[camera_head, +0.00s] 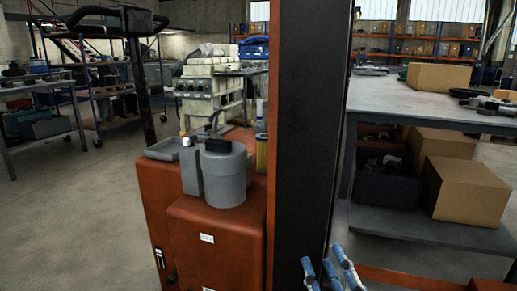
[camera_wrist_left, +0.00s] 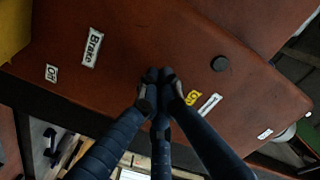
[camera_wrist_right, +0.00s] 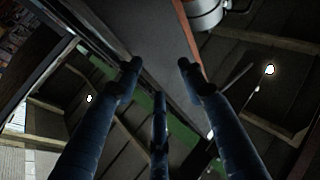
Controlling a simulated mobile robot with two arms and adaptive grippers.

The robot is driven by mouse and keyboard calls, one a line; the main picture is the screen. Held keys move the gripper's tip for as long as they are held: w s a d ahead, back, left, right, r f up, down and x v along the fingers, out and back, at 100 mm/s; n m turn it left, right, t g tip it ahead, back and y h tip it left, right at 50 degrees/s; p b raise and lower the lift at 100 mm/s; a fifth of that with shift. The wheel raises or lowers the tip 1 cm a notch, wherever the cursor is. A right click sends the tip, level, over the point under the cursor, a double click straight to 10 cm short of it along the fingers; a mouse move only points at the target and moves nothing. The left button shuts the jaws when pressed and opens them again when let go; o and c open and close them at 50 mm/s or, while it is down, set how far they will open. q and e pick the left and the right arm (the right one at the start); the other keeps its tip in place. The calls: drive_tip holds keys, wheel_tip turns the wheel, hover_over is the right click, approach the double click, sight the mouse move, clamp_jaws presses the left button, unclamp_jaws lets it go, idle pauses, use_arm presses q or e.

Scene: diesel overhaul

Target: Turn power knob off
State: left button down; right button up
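In the left wrist view a rust-red panel (camera_wrist_left: 130,25) carries a white "Off" label (camera_wrist_left: 51,73), a white "Brake" label (camera_wrist_left: 93,46) and a partly covered yellow label (camera_wrist_left: 192,98). A round black knob or button (camera_wrist_left: 220,63) stands to the right of my fingers; I cannot tell if it is the power knob. My left gripper (camera_wrist_left: 158,76) has its dark blue fingertips drawn together at the panel.
The orange-red machine (camera_head: 215,240) has a grey cylinder (camera_head: 226,178) on top and a dark mast (camera_head: 305,150) beside it. A workbench (camera_head: 420,105) with cardboard boxes (camera_head: 465,190) stands at right. Open floor (camera_head: 85,210) lies at left.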

use_arm(q)
drive_tip(key=shift+w+d+r+p, duration=0.1)
drive_tip(key=shift+d+r+p, duration=0.2)
drive_tip(key=shift+r, duration=0.4)
use_arm(e)
drive_tip(key=shift+w+f+g+h, duration=0.25)
drive_tip(key=shift+f+g, duration=0.15)
drive_tip(key=shift+f, duration=0.45)
drive_tip(key=shift+w+f+g+h, duration=0.2)
drive_tip(key=shift+f+g, duration=0.2)
drive_tip(key=shift+f, duration=0.55)
use_arm(q)
drive_tip(key=shift+a, duration=0.1)
drive_tip(key=a+p+v, duration=0.1)
drive_tip(key=p+v, duration=0.1)
drive_tip(key=v, duration=0.4)
drive_tip(key=shift+f, duration=0.5)
use_arm(e)
wheel_tip(320, 180, down, 12)
drive_tip(key=s+d+g+h, duration=0.1)
drive_tip(key=d+g+h, duration=0.1)
drive_tip(key=g, duration=0.3)
drive_tip(key=shift+g, duration=0.4)
